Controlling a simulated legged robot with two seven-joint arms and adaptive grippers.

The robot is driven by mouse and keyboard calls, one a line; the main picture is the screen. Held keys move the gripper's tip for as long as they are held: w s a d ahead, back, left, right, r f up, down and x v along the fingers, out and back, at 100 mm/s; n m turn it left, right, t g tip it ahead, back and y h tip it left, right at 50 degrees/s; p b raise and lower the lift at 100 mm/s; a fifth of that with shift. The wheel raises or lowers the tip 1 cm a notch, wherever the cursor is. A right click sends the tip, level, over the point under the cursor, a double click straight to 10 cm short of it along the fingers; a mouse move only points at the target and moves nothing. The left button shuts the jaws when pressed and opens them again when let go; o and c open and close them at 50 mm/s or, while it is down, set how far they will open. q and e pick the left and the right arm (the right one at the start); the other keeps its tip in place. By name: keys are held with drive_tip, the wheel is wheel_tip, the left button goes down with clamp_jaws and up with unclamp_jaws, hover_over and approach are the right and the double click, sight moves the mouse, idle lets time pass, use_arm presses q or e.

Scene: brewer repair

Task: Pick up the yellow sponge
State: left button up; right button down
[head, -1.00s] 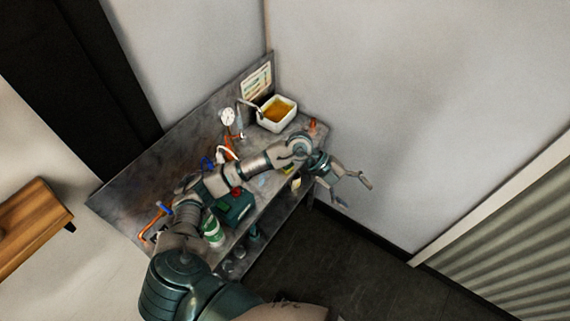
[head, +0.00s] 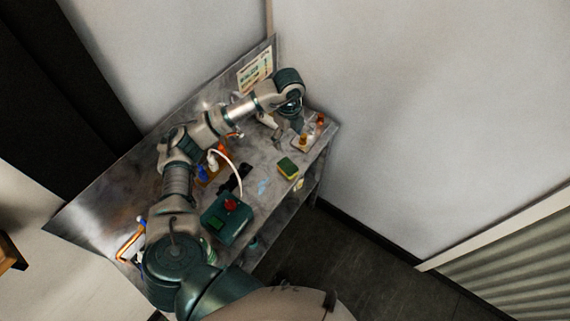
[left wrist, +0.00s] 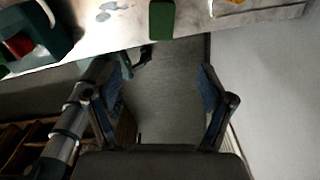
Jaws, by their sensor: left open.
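The sponge (head: 288,168) lies on the metal bench near its front edge, green on top with yellow along its side. In the left wrist view its green top (left wrist: 161,20) shows at the top centre, beyond my fingertips. My left gripper (head: 296,122) points down over the back right part of the bench, behind and apart from the sponge. Its fingers are hard to make out in the head view. In the left wrist view the left gripper (left wrist: 160,85) has its two fingers wide apart with nothing between them. Part of what seems my right arm and gripper (left wrist: 135,60) shows small and dark.
A teal box with a red knob (head: 228,218) stands left of the sponge. Small orange-brown bottles (head: 319,119) stand at the right end, by the wall. A white hose (head: 232,165) curves over the bench. Bare bench surrounds the sponge; dark floor lies past the front edge.

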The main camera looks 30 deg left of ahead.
use_arm(q)
drive_tip(key=f, duration=0.1)
approach(288, 166)
drive_tip(key=shift+d+f, duration=0.45)
drive_tip(key=shift+d, duration=0.3)
drive_tip(key=f, duration=0.1)
drive_tip(key=a+f, duration=0.1)
drive_tip(key=f, duration=0.2)
drive_tip(key=shift+w+a+f+p, duration=0.2)
drive_tip(key=shift+a+f+p, duration=0.1)
drive_tip(key=shift+a+f, duration=0.1)
drive_tip(key=shift+f, duration=0.35)
drive_tip(key=f, duration=0.3)
drive_tip(key=shift+s+d+f+p, duration=0.2)
drive_tip(key=shift+d+p, duration=0.15)
drive_tip(key=shift+d+f, duration=0.1)
drive_tip(key=shift+f, duration=0.2)
drive_tip(key=shift+a+f, duration=0.1)
drive_tip(key=shift+a, duration=0.3)
drive_tip(key=c, duration=0.7)
drive_tip(key=shift+c, duration=0.4)
drive_tip(key=shift+d, duration=0.2)
use_arm(e)
drive_tip(key=shift+s+d+r, duration=0.1)
drive_tip(key=shift+d+r, duration=0.05)
drive_tip(key=shift+d, duration=0.15)
